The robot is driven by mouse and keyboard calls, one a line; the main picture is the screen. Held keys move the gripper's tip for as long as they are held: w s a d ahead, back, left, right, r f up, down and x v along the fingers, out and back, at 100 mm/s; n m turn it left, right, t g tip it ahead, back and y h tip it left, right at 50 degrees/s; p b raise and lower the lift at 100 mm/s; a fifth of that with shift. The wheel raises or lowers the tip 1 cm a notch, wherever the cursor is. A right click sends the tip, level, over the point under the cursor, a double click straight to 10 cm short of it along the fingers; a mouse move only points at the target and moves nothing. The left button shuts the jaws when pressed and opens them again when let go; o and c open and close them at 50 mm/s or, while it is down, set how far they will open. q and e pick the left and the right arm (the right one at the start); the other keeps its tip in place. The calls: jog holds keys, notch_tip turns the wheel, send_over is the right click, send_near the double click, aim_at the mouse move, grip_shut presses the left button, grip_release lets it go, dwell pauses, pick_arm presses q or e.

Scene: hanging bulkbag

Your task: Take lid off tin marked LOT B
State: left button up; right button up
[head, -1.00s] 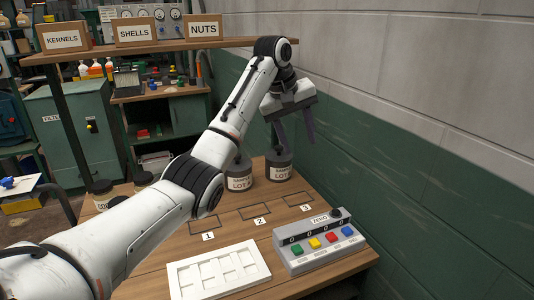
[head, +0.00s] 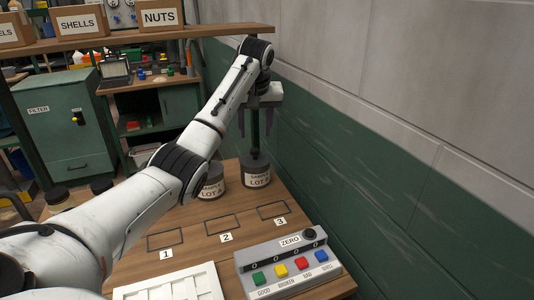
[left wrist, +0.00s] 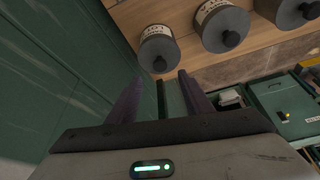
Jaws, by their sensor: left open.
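In the left wrist view the fingers (left wrist: 161,76) spread below a lidded tin (left wrist: 158,46), whose knob (left wrist: 159,64) faces the gap. My right gripper is out of view.
A shelf (head: 130,38) with boxes crosses above. More lidded tins (head: 57,198) are at left. A button box (head: 290,265) and a white tray (head: 170,285) are in front.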

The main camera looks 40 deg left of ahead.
aim_at(255, 150)
pick_arm(q)
jog(key=x, duration=0.4)
jog(key=shift+s+a, duration=0.1)
jog(key=shift+s, duration=0.2)
jog(key=shift+w+p+x, duration=0.2)
jog(key=shift+p+x, duration=0.15)
jog(key=shift+x, duration=1.1)
jog(key=shift+w+p+x, duration=0.15)
jog(key=shift+p+x, duration=0.2)
jog(key=shift+x, duration=1.05)
jog(key=shift+r, duration=0.15)
jog(key=shift+c, duration=0.3)
jog(key=c, duration=1.1)
